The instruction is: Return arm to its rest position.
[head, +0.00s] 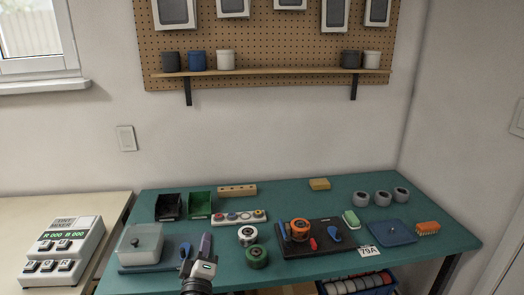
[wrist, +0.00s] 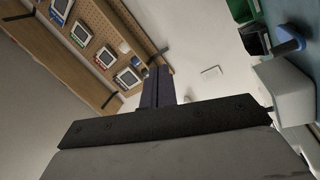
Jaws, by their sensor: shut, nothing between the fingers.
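My gripper (head: 206,243) shows in the head view at the front left of the teal workbench (head: 300,200), raised over it. In the wrist view its fingers (wrist: 157,86) are together with nothing between them. It is apart from the bench items as far as I can see. My arm enters from the bottom edge of the head view.
A clear-lidded box (head: 141,243) stands left of my gripper. Green and grey rolls (head: 257,257) stand close to its right. A black tray (head: 330,250) holds tools. The pegboard (head: 280,40) and shelf (head: 270,72) are on the back wall. A mixer device (head: 62,250) sits far left.

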